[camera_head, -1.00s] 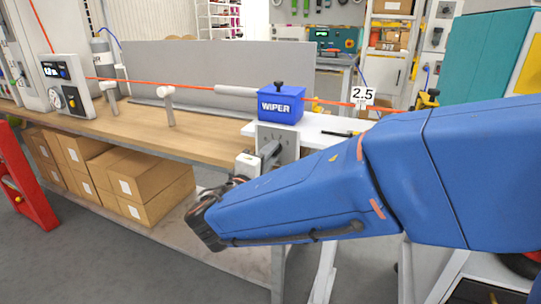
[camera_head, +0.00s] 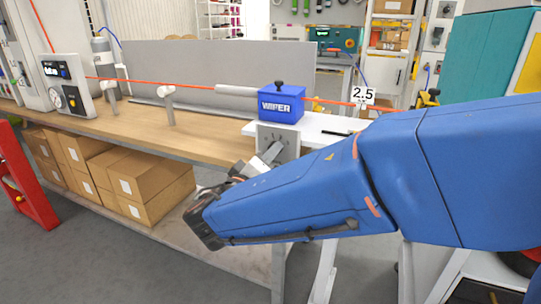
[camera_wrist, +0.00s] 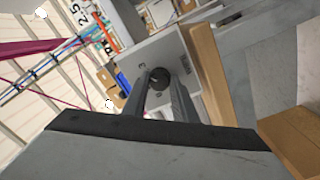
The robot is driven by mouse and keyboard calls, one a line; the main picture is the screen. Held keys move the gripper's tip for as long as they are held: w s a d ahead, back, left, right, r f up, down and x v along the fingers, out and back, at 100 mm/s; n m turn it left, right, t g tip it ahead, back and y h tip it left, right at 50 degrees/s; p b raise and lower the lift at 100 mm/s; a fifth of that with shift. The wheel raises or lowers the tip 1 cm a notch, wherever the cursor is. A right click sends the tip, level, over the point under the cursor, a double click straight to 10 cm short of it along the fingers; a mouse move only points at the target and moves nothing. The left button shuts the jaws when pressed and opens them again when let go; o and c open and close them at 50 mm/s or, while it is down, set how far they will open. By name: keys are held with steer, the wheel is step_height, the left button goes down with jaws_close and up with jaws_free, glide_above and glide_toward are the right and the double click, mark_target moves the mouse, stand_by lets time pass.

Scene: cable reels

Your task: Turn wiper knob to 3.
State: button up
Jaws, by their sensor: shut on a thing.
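The wiper knob (camera_wrist: 159,78) is small, dark and round, on a light grey plate (camera_wrist: 184,45). My gripper (camera_wrist: 163,80) has one finger on each side of the knob and is shut on it. In the head view the plate (camera_head: 290,139) hangs at the bench front below the blue block marked WIPER (camera_head: 281,104). There my gripper (camera_head: 273,152) reaches the plate at a slant and hides the knob.
An orange cable (camera_head: 225,86) runs along the bench through the blue block, past a white sign reading 2.5 (camera_head: 363,95). Cardboard boxes (camera_head: 142,186) stand on the shelf below the wooden bench top (camera_head: 195,139). A red frame (camera_head: 24,178) stands at the left.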

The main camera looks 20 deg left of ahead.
steer(key=shift+f, duration=0.15)
steer(key=o, duration=1)
steer(key=shift+o, duration=0.2)
steer(key=shift+s, duration=0.15)
steer(key=s+a, duration=0.1)
steer(key=s, duration=1.6)
steer(key=shift+a+f, duration=0.15)
steer(key=shift+a, duration=0.15)
